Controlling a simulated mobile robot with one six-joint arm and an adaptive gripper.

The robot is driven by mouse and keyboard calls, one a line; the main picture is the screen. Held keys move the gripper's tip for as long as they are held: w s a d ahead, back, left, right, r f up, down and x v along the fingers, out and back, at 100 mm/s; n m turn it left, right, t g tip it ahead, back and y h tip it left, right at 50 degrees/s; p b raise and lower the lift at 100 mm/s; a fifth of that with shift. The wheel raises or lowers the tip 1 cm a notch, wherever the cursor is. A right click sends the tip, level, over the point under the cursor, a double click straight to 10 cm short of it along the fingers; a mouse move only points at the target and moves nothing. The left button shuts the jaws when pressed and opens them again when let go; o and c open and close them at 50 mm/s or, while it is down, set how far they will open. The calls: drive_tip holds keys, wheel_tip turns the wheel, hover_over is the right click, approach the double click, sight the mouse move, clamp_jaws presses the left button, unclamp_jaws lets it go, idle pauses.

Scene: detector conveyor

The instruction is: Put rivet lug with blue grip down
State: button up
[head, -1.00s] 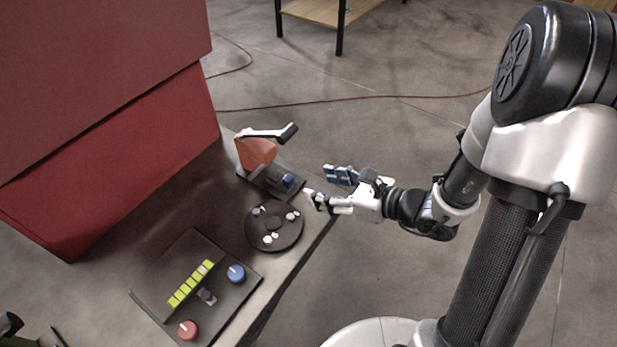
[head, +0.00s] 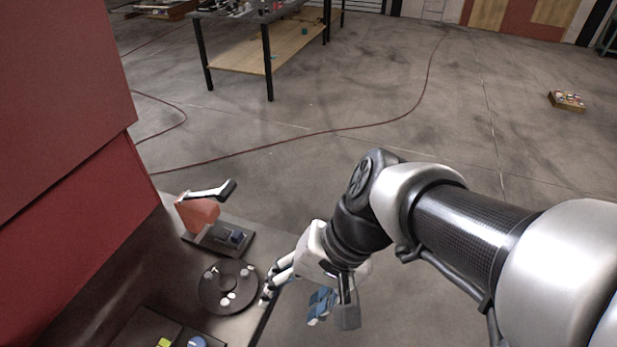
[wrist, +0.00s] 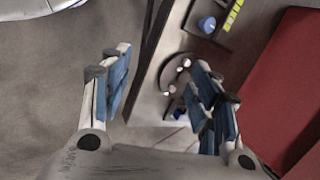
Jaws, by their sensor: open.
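My gripper (head: 290,307) is open and hangs beside the table's right edge in the head view. In the wrist view its blue-padded fingers (wrist: 163,65) are wide apart with nothing held between them. A small blue part (head: 237,236) sits on a dark base below an orange-red piece with a black-ended lever (head: 212,191). It also shows in the wrist view (wrist: 180,114), beside the right finger. I cannot tell whether this is the rivet lug's blue grip. No other lug is clear.
A round black disk (head: 218,293) with several small white pieces lies on the dark table in front of that base. A panel with yellow-green keys (head: 163,342) and a blue knob (head: 197,342) is nearer. A large red housing (head: 75,215) stands left.

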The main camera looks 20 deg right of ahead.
drive_tip(key=s+d+r+n+t+h, duration=0.1)
drive_tip(key=d+r+n+t+h, duration=0.2)
drive_tip(key=d, duration=0.4)
wheel_tip(320, 180, up, 2)
drive_tip(key=shift+d+r+n+t+h, duration=0.15)
drive_tip(key=shift+d+n+t+h, duration=0.15)
drive_tip(key=shift+n+h, duration=0.75)
